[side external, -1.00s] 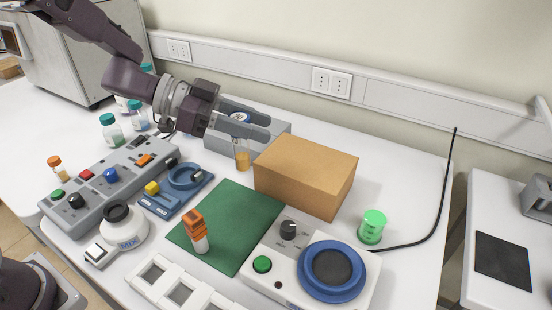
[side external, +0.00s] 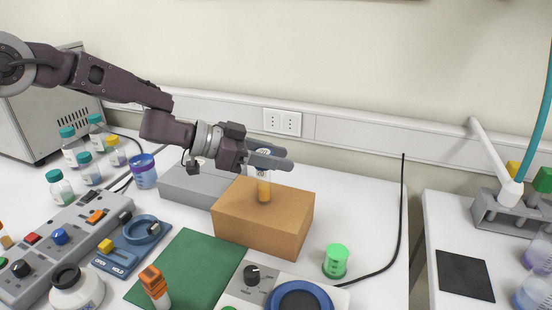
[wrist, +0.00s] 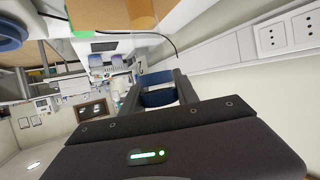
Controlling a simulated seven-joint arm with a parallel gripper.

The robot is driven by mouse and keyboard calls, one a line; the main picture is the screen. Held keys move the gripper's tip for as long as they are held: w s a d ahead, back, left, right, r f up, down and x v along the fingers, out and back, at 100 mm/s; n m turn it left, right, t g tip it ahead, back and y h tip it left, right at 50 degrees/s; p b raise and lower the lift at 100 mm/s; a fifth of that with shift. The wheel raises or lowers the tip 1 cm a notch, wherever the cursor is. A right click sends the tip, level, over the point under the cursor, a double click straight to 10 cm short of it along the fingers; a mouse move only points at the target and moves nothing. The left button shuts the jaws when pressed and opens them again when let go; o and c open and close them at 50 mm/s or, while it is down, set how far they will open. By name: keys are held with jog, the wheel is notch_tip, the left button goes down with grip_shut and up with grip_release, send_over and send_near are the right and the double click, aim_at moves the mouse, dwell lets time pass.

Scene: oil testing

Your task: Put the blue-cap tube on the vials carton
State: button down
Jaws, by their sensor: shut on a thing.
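The blue-cap tube (side external: 264,188), clear with amber liquid in its lower part, stands upright in my gripper (side external: 270,157). The gripper is shut around its top end. In the wrist view the blue cap (wrist: 158,90) shows between the fingers. The brown vials carton (side external: 262,228) is under the tube. The tube's bottom end appears over the carton's top face; I cannot tell whether it touches. The carton also shows at the top of the wrist view (wrist: 95,14).
A grey box (side external: 187,185) lies behind the carton. A green mat (side external: 190,268) with an orange-topped vial (side external: 154,285) lies in front. A green-lidded jar (side external: 336,261) and a black cable stand to the right. Bottles and a grey control panel fill the left.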

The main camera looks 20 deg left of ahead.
jog(key=shift+f, duration=0.1)
jog(key=c, duration=0.9)
grip_release()
jog(key=v, duration=1.2)
jog(key=shift+r, duration=0.2)
